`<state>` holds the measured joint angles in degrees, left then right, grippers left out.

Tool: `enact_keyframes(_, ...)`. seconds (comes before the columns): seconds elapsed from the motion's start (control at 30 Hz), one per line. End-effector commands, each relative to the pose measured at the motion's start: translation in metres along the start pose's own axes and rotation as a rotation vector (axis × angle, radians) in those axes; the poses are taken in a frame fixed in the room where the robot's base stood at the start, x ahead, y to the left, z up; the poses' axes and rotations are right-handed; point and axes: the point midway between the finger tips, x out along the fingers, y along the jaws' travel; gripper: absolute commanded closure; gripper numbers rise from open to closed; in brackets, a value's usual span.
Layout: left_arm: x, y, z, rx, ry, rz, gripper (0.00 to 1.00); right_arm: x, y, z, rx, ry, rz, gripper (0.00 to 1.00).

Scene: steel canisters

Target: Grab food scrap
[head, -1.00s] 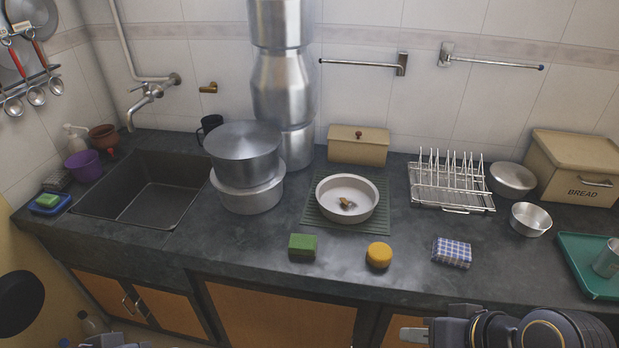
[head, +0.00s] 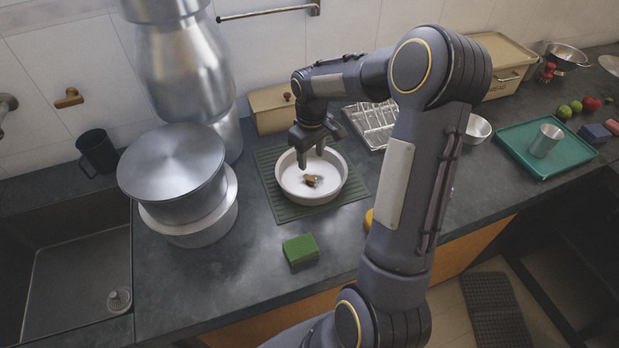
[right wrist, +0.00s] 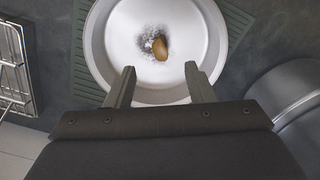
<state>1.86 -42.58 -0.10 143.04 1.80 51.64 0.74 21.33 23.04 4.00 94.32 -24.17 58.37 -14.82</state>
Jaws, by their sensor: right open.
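The food scrap (head: 311,181) is a small brown piece with a dark grey smudge beside it. It lies on the floor of a round white basin (head: 325,192), and also shows in the right wrist view (right wrist: 160,48). My right gripper (head: 311,160) is open and points down over the basin, above the scrap. In the right wrist view its two fingers (right wrist: 160,82) are apart with nothing between them, and the scrap lies beyond their tips. My left gripper is not in view.
The basin stands on a green ribbed mat (head: 275,201). Stacked pots (head: 172,170) stand to its left, a beige box (head: 268,108) behind, a dish rack (head: 372,122) to the right. A green sponge (head: 300,249) lies in front. A green tray (head: 520,160) is further right.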

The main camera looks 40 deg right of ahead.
Motion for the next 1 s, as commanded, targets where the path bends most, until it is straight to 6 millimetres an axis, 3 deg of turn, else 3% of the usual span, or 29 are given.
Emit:
enact_keyframes(0.6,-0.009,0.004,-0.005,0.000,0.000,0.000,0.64,0.076,0.001,-0.004,-0.006,-0.010,0.000,0.51)
enact_keyframes(0.9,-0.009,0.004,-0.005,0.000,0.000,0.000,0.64,0.082,0.001,-0.005,-0.004,-0.007,0.001,0.51)
enact_keyframes(1.0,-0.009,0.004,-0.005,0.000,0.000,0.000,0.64,0.082,0.001,-0.005,-0.004,-0.007,0.001,0.63)
